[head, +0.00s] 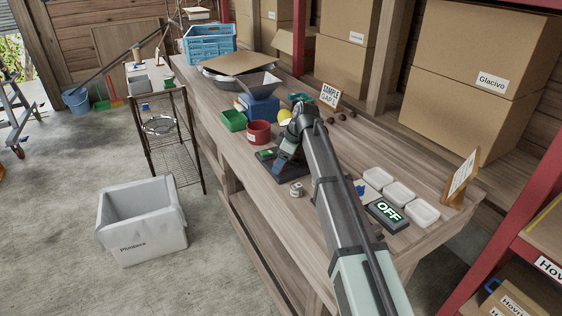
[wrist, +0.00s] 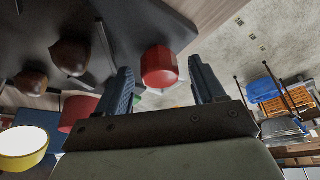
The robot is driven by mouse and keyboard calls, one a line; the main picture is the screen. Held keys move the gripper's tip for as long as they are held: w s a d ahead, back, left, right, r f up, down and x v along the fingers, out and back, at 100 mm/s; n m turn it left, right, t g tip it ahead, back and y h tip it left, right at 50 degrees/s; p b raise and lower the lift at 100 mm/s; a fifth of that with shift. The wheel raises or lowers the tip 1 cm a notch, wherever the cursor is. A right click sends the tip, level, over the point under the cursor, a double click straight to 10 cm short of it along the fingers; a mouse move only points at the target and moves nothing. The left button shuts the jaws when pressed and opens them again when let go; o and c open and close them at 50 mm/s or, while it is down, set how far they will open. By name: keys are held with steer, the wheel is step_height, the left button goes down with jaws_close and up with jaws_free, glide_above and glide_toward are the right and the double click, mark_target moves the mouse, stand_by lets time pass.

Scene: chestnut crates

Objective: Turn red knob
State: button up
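The red knob (wrist: 160,67) shows in the wrist view as a faceted red cap on a dark device (wrist: 165,28). It lies between the two fingertips of my gripper (wrist: 163,78), with a narrow gap visible on each side. My gripper is open. In the head view my gripper (head: 286,160) points down over the dark base on the workbench. The knob cannot be made out there, behind the gripper. A display panel (head: 388,213) reading "OFF" lies on the bench to the right of my arm.
A red pot (head: 259,133), a blue device with a metal hopper (head: 260,85) and a green tray (head: 233,121) stand close by, left of my gripper. White dishes (head: 398,194) lie to the right. Two brown round things (wrist: 70,57) show in the wrist view.

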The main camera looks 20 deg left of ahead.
steer(key=c, duration=1)
steer(key=shift+c, duration=0.2)
steer(key=shift+m, duration=0.3)
steer(key=m+t, duration=0.1)
steer(key=m, duration=0.2)
steer(key=shift+s, duration=0.2)
steer(key=m+t+h, duration=0.1)
steer(key=m, duration=0.3)
steer(key=shift+t, duration=0.4)
steer(key=m+t+h, duration=0.1)
steer(key=m, duration=0.3)
steer(key=shift+s+a+m, duration=0.1)
steer(key=shift+a+m, duration=0.05)
steer(key=shift+m, duration=0.25)
steer(key=shift+m+t+h, duration=0.3)
steer(key=shift+m+h, duration=0.5)
steer(key=shift+m, duration=1)
